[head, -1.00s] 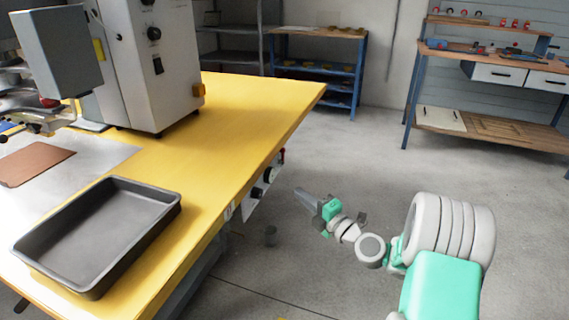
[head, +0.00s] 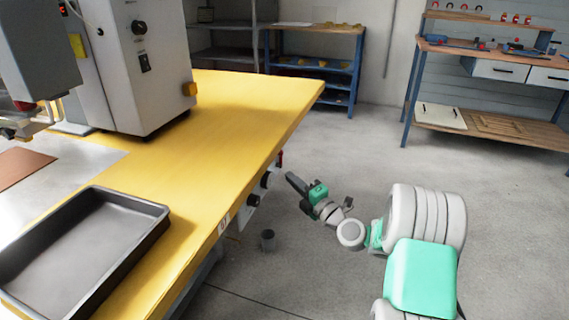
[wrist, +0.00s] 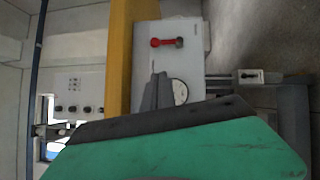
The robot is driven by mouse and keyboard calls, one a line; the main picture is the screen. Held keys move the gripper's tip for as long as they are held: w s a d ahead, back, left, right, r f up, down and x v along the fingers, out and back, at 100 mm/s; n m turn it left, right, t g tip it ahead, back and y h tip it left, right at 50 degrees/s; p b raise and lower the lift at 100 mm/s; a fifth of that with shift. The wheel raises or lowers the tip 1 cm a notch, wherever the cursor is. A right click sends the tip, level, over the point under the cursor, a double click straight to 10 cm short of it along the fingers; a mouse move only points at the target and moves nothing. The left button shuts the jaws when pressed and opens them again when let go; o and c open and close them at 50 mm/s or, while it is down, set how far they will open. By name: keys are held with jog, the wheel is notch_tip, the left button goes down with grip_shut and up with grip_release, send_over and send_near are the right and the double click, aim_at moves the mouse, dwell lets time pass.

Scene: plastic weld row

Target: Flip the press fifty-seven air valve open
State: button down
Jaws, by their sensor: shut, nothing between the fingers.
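The air valve has a red lever (wrist: 167,42) on a light grey panel (wrist: 195,50) in the wrist view. The lever lies crosswise to the yellow table edge, with a darker piece at its right end. In the head view only a small red bit of it (head: 280,157) shows at the far end of the panel under the table edge. My gripper (head: 290,178) is just right of the panel, apart from the lever. In the wrist view its dark fingers (wrist: 157,91) are together and empty, below the lever in the picture. They partly cover a round white gauge (wrist: 180,91).
The yellow table (head: 235,125) overhangs the panel. A dark tray (head: 80,250) and a grey press machine (head: 150,60) stand on it. Floor to the right is open, up to a workbench (head: 480,125).

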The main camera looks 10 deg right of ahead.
aim_at(280, 159)
jog(key=w+r, duration=0.1)
jog(key=w, duration=0.7)
jog(key=shift+a+r+b, duration=0.15)
jog(key=shift+a+b, duration=0.3)
jog(key=shift+w+r+m+p, duration=0.1)
jog(key=shift+m+p, duration=0.3)
jog(key=shift+m, duration=0.2)
